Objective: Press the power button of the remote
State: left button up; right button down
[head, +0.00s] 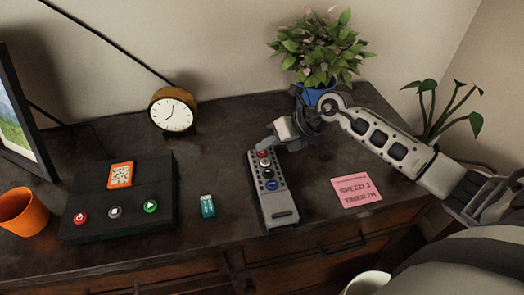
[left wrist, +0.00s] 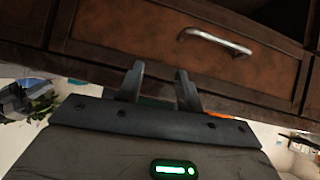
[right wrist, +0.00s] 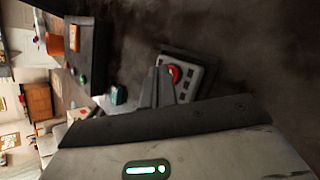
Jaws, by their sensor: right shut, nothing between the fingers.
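The grey remote (head: 281,208) lies on the dark dresser top, its long side running away from me. A red button (head: 262,153) sits at its far end, with a pale one and blue ones nearer me. My right gripper (head: 266,144) is shut and empty, its tips just above the far end by the red button; I cannot tell if they touch. In the right wrist view the red button (right wrist: 175,73) shows beside the closed fingers (right wrist: 160,82). My left gripper (left wrist: 160,84) is open and empty in the left wrist view, facing a drawer front; the head view does not show it.
A black box (head: 120,205) with red, grey and green buttons stands left of the remote, a teal eraser-like block (head: 207,206) between them. A pink note (head: 356,192) lies to the right. A clock (head: 173,110), a potted plant (head: 320,50) and an orange cup (head: 22,211) stand around.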

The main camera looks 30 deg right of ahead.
jog(key=shift+f, duration=0.35)
jog(key=shift+r, duration=0.1)
dwell(0.4)
jog(key=shift+r+p, duration=0.65)
jog(key=shift+r, duration=0.15)
notch_tip(320, 180, up, 5)
jog(key=p, duration=0.4)
jog(key=shift+s, duration=0.1)
dwell(0.6)
